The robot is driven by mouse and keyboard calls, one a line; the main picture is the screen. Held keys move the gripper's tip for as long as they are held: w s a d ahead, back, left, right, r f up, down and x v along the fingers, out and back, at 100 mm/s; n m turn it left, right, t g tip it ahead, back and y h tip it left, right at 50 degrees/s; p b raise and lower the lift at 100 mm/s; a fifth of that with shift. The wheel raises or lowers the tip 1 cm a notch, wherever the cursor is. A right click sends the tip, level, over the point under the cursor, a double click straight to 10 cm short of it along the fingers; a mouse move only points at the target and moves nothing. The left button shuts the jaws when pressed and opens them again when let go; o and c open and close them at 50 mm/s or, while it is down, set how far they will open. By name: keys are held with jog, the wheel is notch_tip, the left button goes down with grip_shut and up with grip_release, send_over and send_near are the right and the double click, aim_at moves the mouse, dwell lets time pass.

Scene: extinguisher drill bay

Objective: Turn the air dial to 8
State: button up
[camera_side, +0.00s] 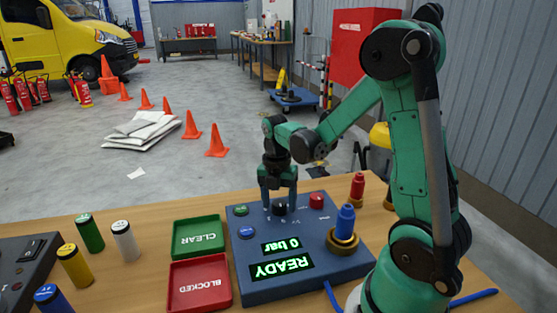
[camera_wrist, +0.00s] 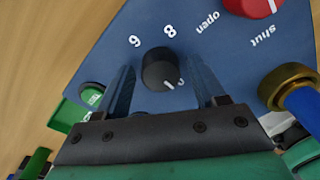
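The air dial (camera_wrist: 157,72) is a black round knob on the blue panel (camera_wrist: 95,65). Its white pointer line aims to the lower right in the wrist view, away from the printed 8 (camera_wrist: 170,31) and 6 (camera_wrist: 135,41). The dial also shows in the side view (camera_side: 279,209), partly behind a finger. My gripper (camera_wrist: 159,66) is open, pointing down, with one finger on each side of the dial and a visible gap to it. It also shows above the panel in the side view (camera_side: 279,204). The displays (camera_side: 281,246) read 0 bar and READY (camera_side: 282,266).
A red knob (camera_wrist: 252,5) marked open and shut sits beside the dial. A brass fitting with a blue plug (camera_side: 344,232) stands at the panel's right. Green CLEAR (camera_side: 198,237) and red BLOCKED (camera_side: 199,285) trays lie left, with several coloured cylinders (camera_side: 89,233) beyond.

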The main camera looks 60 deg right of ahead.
grip_shut()
